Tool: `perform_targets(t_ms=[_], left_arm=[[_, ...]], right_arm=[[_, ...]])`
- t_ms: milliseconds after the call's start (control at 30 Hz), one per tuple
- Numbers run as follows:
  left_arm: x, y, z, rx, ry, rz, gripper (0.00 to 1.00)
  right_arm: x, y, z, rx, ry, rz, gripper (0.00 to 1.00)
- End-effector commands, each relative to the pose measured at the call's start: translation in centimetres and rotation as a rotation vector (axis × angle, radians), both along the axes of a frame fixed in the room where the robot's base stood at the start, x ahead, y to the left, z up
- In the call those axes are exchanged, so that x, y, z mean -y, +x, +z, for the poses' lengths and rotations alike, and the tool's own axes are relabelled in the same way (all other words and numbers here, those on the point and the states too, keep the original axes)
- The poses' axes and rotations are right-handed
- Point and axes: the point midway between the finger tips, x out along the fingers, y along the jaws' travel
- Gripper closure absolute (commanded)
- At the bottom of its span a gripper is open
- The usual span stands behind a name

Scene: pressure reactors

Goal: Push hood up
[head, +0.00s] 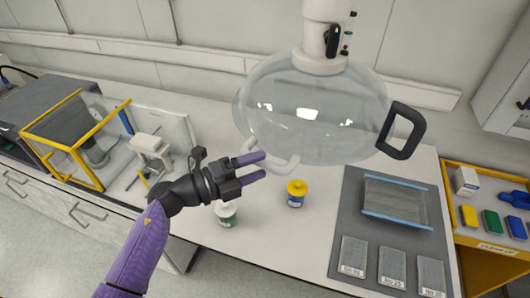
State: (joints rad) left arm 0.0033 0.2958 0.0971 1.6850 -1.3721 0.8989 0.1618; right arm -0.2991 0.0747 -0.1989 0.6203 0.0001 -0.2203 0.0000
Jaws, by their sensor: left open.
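The hood (315,110) is a clear dome hanging from a white duct (325,35) over the bench, in the upper middle of the head view. A black loop handle (402,131) sticks out from its right side. A pale curved handle or rim piece (270,160) shows at its lower left edge. My left gripper (257,167) has purple fingertips and is open, with nothing seen between them. Its fingertips are beside the pale curved piece at the hood's lower left; whether they touch it I cannot tell. My right gripper is not in view.
A white-lidded jar (226,214) and a yellow-lidded jar (296,194) stand on the white bench below my left gripper. A grey mat (345,221) with mesh pieces lies at right, beside a yellow tray (484,262). A yellow-framed enclosure (76,137) stands at left.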

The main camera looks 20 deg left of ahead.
Motion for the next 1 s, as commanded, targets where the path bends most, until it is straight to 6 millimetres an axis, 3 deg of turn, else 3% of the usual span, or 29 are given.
perform_targets(t_ms=[200,467,767,1000], left_arm=[[1.6,1.5,0.0,0.000,-0.001,0.002,0.36],[1.7,1.6,0.0,-0.001,-0.001,0.002,0.38],[1.6,1.5,0.0,-0.001,-0.001,0.002,1.00],[1.6,1.5,-0.1,-0.001,-0.001,0.002,1.00]], right_arm=[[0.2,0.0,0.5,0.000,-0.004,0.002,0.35],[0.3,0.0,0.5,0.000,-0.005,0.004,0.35],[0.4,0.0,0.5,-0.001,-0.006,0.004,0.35],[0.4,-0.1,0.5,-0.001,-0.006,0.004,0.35]])
